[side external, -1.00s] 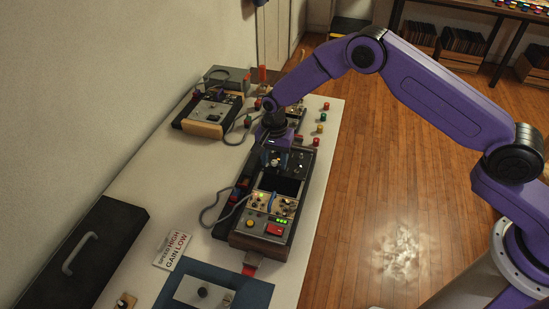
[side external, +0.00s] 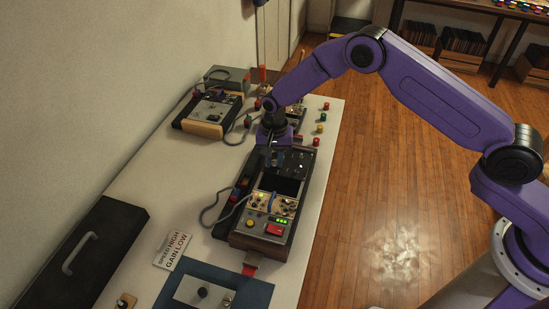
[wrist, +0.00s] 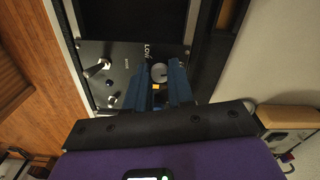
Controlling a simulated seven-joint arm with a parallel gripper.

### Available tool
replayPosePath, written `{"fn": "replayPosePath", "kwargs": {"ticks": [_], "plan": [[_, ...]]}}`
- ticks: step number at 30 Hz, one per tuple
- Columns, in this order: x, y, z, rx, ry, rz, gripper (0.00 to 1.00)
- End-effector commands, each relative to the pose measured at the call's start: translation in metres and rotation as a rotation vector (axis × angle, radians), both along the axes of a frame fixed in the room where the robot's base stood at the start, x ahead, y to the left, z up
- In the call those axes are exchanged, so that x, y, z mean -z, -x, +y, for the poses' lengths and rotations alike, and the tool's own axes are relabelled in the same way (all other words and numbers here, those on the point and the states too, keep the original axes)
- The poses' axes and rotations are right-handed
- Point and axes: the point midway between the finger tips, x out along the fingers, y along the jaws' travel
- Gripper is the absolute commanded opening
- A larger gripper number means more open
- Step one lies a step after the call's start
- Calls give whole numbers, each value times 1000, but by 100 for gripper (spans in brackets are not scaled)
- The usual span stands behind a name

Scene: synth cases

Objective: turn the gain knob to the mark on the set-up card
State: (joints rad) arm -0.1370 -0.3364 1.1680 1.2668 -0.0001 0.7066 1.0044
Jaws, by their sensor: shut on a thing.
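My gripper (side external: 274,156) is over the far end of the long dark console (side external: 240,238), pointing down at its black panel. In the wrist view its two blue fingers (wrist: 160,82) are closed around a round grey knob (wrist: 158,71) with a small orange patch beside it. Lettering that seems to read LOW is on the panel just above the knob. The knob's pointer and its exact setting cannot be made out. The white set-up card (side external: 173,250) lies left of the console and reads SPEED HIGH, GAIN LOW.
A silver-capped control (wrist: 97,68) and small knobs stand left of my fingers in the wrist view. A second device (side external: 208,112) with a cable sits farther back. Several coloured buttons stand along the right edge.

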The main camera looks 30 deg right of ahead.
Motion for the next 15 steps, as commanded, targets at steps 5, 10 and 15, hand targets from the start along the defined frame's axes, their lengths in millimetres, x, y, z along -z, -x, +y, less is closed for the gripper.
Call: {"fn": "replayPosePath", "kwargs": {"ticks": [5, 10, 15], "plan": [[0, 0, 0, -167, 0, 1, 0], [0, 1, 0, -329, 0, 1, 0], [0, 1, 0, -492, 0, 2, 0]]}}
